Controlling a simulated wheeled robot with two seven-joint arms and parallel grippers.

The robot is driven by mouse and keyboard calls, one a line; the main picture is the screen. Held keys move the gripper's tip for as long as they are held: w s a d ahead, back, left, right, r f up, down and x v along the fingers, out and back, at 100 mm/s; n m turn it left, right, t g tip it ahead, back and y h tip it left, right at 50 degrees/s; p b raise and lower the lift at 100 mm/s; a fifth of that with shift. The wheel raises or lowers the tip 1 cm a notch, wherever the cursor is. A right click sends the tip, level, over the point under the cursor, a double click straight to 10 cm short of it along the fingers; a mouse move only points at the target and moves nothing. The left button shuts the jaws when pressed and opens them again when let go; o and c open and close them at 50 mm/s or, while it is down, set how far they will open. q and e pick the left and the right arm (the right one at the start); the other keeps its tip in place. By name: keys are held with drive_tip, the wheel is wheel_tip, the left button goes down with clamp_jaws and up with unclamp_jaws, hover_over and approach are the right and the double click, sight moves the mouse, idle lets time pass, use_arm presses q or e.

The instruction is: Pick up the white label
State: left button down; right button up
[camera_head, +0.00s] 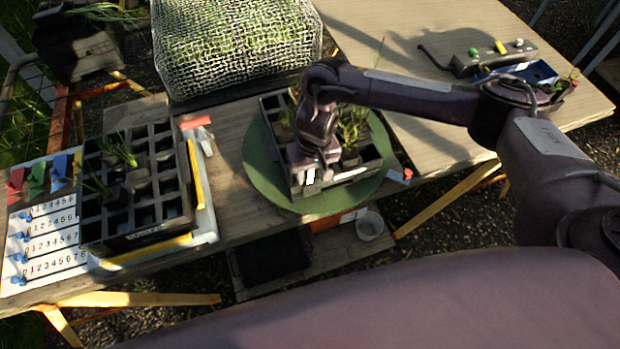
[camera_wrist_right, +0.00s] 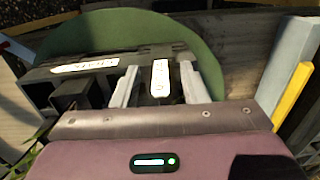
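A white label (camera_wrist_right: 160,78) with small dark marks shows in the right wrist view, between the two pale fingers of my right gripper (camera_wrist_right: 157,88). A gap shows on each side of it, so the fingers are open and not closed on it. In the head view my right gripper (camera_head: 313,178) is over the front part of the dark tray (camera_head: 350,176) on the round green disc (camera_head: 264,178). The wrist and fingers hide much of the label there, and I cannot tell it from the pale fingertips. My left gripper is out of the head view.
A second white plate (camera_wrist_right: 85,67) with lettering is on the tray's rim. Seedlings stand in the tray close to my wrist. A netted box (camera_head: 235,45) stands behind.

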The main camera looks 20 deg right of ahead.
drive_tip(key=shift+f, duration=0.4)
drive_tip(key=shift+c, duration=0.3)
clamp_jaws()
drive_tip(key=shift+r, duration=0.1)
